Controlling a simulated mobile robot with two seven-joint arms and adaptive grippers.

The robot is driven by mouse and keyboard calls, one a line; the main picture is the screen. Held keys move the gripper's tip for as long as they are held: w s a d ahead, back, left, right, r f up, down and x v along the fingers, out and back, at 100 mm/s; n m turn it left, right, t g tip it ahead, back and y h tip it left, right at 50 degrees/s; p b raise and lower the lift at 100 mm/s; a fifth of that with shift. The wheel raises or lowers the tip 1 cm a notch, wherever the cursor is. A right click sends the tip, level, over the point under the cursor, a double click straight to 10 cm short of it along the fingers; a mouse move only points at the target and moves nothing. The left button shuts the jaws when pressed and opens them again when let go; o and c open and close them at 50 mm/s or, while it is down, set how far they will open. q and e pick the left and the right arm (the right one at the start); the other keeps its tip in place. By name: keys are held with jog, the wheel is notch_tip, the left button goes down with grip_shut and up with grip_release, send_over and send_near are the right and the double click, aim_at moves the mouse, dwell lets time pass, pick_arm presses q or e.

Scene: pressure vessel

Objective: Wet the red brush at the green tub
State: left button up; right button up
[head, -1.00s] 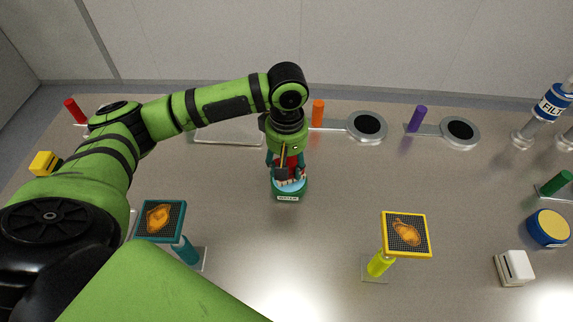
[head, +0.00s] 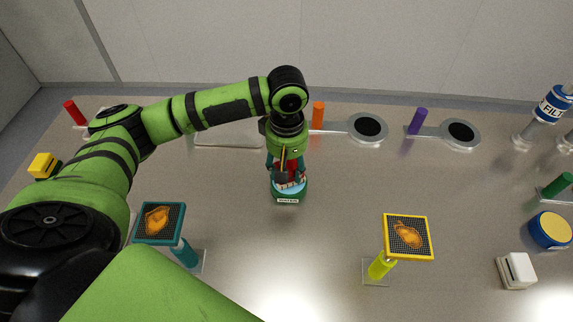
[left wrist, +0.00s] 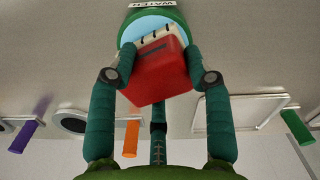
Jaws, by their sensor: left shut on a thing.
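The green tub (head: 288,196) stands on the table near the middle, with a light blue inside and a white label on its front. My left gripper (head: 288,172) points down over it. Its fingers are shut on the red brush (left wrist: 157,72), which shows as a red block between the fingertips in the left wrist view. The brush's pale bristle end lies at the blue inside of the green tub (left wrist: 172,12). I cannot tell how deep the bristles reach. In the head view the brush is mostly hidden by the fingers. My right gripper is not in view.
A teal stand (head: 158,222) and a yellow stand (head: 407,236) hold gridded plates nearer me. Round dark pads with orange (head: 318,116) and purple (head: 417,121) posts lie behind. A white block (head: 516,270) and blue-yellow disc (head: 549,230) are at right.

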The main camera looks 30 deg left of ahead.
aim_at(287, 166)
pick_arm(q)
jog(key=shift+f, duration=0.45)
jog(key=shift+s+f+p, duration=0.15)
jog(key=shift+p, duration=0.6)
dwell(2.8)
notch_tip(287, 166, up, 5)
jog(key=p, duration=0.6)
jog(key=shift+p, duration=0.4)
jog(key=shift+r+p, duration=1.15)
jog(key=shift+p, duration=0.05)
